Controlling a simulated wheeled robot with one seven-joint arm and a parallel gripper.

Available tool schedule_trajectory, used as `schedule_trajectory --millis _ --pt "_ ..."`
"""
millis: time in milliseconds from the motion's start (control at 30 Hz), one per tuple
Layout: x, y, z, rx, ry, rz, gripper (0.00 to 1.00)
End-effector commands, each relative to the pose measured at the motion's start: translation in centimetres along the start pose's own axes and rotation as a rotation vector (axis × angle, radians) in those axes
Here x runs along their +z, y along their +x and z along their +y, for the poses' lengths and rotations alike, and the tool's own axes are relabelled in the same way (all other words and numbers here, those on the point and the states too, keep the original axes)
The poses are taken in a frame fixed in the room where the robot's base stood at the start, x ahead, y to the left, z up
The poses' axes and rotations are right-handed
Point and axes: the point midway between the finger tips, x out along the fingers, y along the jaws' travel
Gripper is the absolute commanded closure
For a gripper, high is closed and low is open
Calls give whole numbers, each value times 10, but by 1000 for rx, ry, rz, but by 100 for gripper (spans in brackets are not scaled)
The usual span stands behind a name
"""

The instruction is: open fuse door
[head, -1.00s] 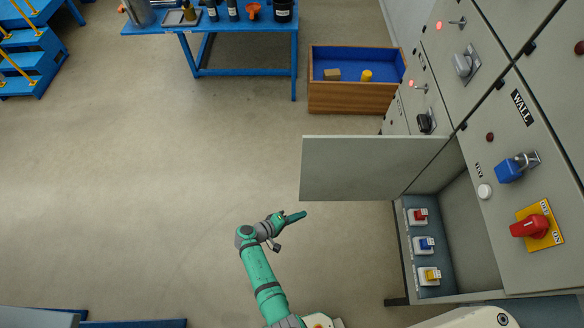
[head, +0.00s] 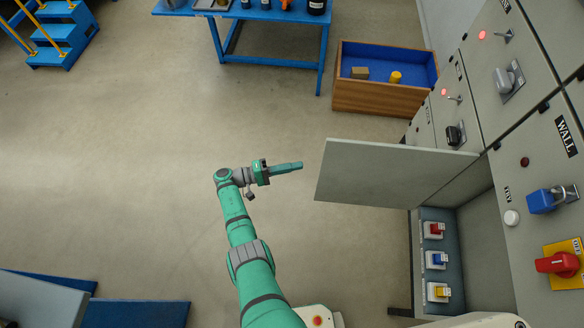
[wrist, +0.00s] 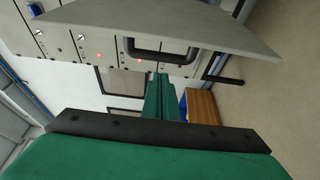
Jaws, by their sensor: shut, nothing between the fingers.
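The fuse door (head: 385,175) is a grey panel standing swung out from the cabinet, toward the left in the head view. Behind it the fuse compartment is exposed, with a red fuse (head: 435,230), a blue fuse (head: 437,259) and a yellow fuse (head: 438,291) on its back panel. In the wrist view the door (wrist: 190,22) crosses the top, with a dark handle (wrist: 160,52) on it. My gripper (head: 300,165) is shut and empty, just left of the door's free edge and apart from it. Its closed fingers (wrist: 158,95) point forward, below the handle in the wrist view.
A wooden bin (head: 375,100) with blue lining stands beyond the door. A blue table (head: 262,30) is at the back. Open floor lies left of my arm.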

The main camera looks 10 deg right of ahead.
Motion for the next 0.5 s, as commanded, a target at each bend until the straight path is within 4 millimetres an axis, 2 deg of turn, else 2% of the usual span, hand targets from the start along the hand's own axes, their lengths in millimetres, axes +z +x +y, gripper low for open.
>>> schedule_trajectory --millis 100,367,500 --pt "1 24 0 0 1 -3 100" --pt "0 71 0 -1 0 -1 100" --pt "17 62 -1 -1 -1 6 100"
